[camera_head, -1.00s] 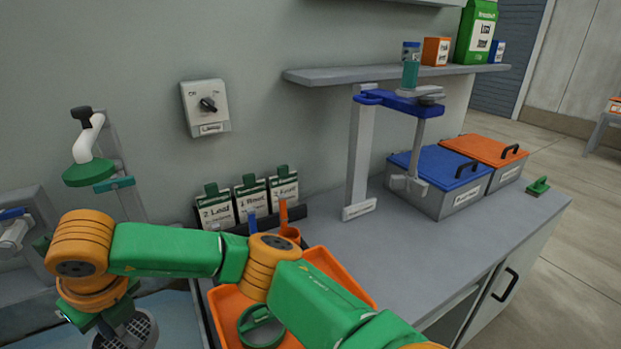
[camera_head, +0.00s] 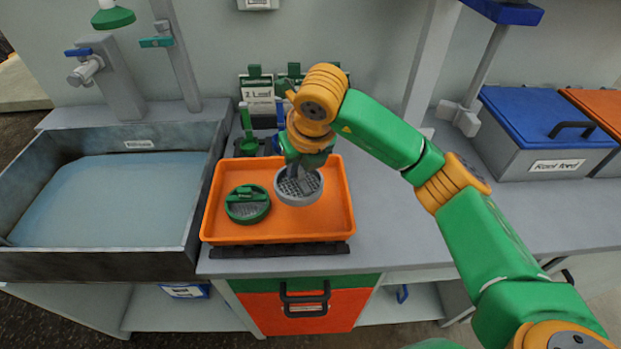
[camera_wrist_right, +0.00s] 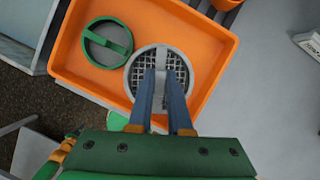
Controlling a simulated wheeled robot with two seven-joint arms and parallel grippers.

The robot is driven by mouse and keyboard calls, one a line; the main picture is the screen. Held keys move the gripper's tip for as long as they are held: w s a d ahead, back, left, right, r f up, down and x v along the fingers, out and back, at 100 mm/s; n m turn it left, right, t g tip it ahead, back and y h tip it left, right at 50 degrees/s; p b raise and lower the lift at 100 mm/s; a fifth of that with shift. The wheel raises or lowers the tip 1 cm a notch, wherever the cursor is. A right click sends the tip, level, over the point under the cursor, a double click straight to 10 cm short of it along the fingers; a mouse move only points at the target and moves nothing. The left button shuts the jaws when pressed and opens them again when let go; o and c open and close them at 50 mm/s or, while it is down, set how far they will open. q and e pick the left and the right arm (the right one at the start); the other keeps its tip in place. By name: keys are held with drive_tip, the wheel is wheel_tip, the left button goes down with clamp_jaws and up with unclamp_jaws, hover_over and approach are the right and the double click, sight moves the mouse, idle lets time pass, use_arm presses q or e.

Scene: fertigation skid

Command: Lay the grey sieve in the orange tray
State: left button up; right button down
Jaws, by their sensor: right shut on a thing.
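The grey sieve (camera_head: 313,192) is a round, shallow ring with a mesh floor. It lies level within the outline of the orange tray (camera_head: 338,226), right of its middle; whether it touches the tray floor I cannot tell. My right gripper (camera_head: 297,176) points down and is shut on the sieve. In the right wrist view its two blue-grey fingers (camera_wrist_right: 162,98) reach across the mesh of the sieve (camera_wrist_right: 131,72), inside the orange tray (camera_wrist_right: 222,48).
A green sieve (camera_head: 247,213) with a crossbar lies in the tray, left of the grey one with a small gap. A sink basin (camera_head: 190,215) with blue water stands to the left. Label cards (camera_head: 258,97) and tool holders stand behind the tray. A blue-lidded box (camera_head: 545,115) is at the right.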

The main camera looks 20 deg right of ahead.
sight(312, 173)
drive_tip(key=d+f, duration=0.1)
drive_tip(key=w+d+f, duration=0.1)
drive_tip(key=d+f, duration=0.1)
drive_tip(key=f, duration=0.1)
drive_tip(key=shift+w+d+p, duration=0.1)
drive_tip(key=shift+w+p, duration=0.15)
drive_tip(key=shift+p, duration=0.1)
wheel_tip(312, 173, down, 3)
drive_tip(key=shift+r+p, duration=0.15)
drive_tip(key=shift+p, duration=0.45)
drive_tip(key=shift+w+f, duration=0.1)
drive_tip(key=shift+f, duration=0.15)
drive_tip(key=shift+f+b, duration=0.15)
drive_tip(key=shift+b, duration=0.15)
drive_tip(key=c, duration=0.8)
unclamp_jaws()
drive_tip(key=shift+c, duration=0.2)
